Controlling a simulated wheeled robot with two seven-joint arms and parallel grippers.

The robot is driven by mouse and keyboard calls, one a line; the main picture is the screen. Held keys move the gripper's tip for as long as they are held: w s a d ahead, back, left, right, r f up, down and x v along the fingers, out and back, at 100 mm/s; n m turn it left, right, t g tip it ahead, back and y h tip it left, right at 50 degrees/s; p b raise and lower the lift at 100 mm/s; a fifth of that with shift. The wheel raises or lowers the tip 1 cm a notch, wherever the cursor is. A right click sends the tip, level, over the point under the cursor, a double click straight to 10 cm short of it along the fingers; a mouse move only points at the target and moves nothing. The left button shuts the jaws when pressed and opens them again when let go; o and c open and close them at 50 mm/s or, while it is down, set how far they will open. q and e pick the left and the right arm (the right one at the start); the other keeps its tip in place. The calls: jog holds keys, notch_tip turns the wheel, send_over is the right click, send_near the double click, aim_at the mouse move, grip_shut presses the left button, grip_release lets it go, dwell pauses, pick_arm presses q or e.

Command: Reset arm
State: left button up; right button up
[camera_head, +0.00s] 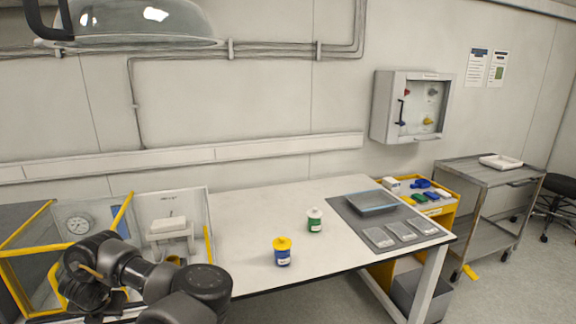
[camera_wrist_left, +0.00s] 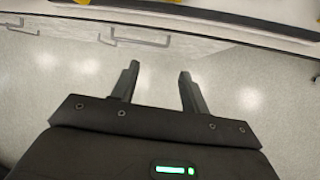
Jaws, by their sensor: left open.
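My left arm comes in at the lower left of the head view, in front of the left end of the table; its gripper (camera_head: 85,283) is small and dark there. In the left wrist view my left gripper (camera_wrist_left: 157,85) has its two fingers spread apart with nothing between them, above the light floor. My right gripper is not in view.
A yellow-framed clear enclosure (camera_head: 30,250) with a gauge stands at the left. A grey mat (camera_head: 352,223) with flat trays covers the table's right end. A yellow cart (camera_head: 440,220) and a metal trolley (camera_head: 485,175) stand at the right. The table's middle is mostly clear.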

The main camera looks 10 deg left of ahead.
pick_arm(q)
jog(key=s+a+r+m+t+y, duration=0.1)
jog(key=s+a+r+m+y, duration=0.2)
jog(key=a+m, duration=0.25)
jog(key=s+a+r+m+t+y, duration=0.1)
jog(key=s+a+r+m+y, duration=0.25)
jog(key=a, duration=0.25)
jog(key=w+d+f+m+t+h, duration=0.1)
jog(key=d+f+m+t+h, duration=0.2)
jog(key=d+m, duration=0.75)
jog(key=d+f+m+t+h, duration=0.1)
jog(key=d+f+m+h, duration=0.3)
jog(key=d+m, duration=0.6)
jog(key=s+d+f+m+g+h, duration=0.25)
jog(key=s+d+f+m, duration=0.4)
jog(key=s+d, duration=0.4)
jog(key=s+d+f+m+g+h, duration=0.1)
jog(key=s+d+f+m+g, duration=0.3)
jog(key=s+d+f+m, duration=0.45)
jog(key=s+f+n+g, duration=0.1)
jog(key=s+f, duration=0.1)
jog(key=f, duration=1.1)
jog(key=s+f+n, duration=0.1)
jog(key=s+f, duration=0.1)
jog(key=f, duration=1.2)
jog(key=s+a+f+g+b, duration=0.1)
jog(key=s+a+f, duration=0.2)
jog(key=s+f, duration=1.1)
jog(key=shift+s, duration=0.6)
